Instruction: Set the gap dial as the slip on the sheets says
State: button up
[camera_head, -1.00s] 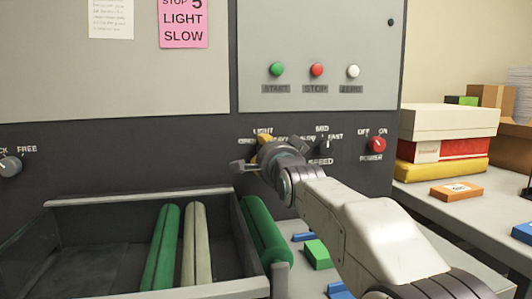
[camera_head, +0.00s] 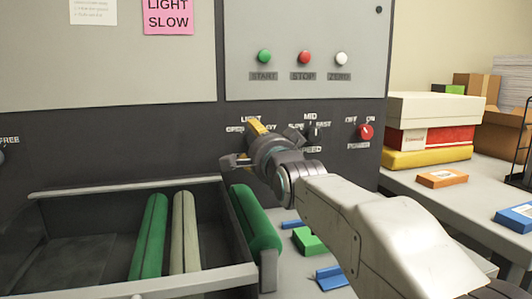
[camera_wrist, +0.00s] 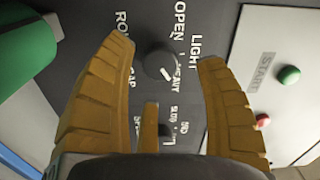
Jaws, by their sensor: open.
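A pink slip (camera_head: 167,16) on the machine's upper face reads LIGHT and SLOW; its top is cut off. In the wrist view the black gap dial (camera_wrist: 158,63) sits among the words OPEN, LIGHT and HEAVY, partly legible beside ROLL GAP. Its white mark lies toward HEAVY. My gripper (camera_head: 246,144) hides the dial in the head view. In the wrist view my gripper (camera_wrist: 163,54) is open, its yellow fingers on either side of the dial. I cannot tell whether they touch it.
The speed dial (camera_head: 312,134) and red power knob (camera_head: 366,131) are to the right. START (camera_head: 264,57), STOP (camera_head: 304,57) and ZERO (camera_head: 341,58) buttons are above. A roller tray (camera_head: 128,187) is below left. A side table (camera_head: 410,195) holds boxes.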

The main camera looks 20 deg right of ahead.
jog(key=s, duration=0.7)
jog(key=shift+s, duration=0.15)
jog(key=shift+s+p, duration=0.1)
jog(key=shift+p, duration=0.25)
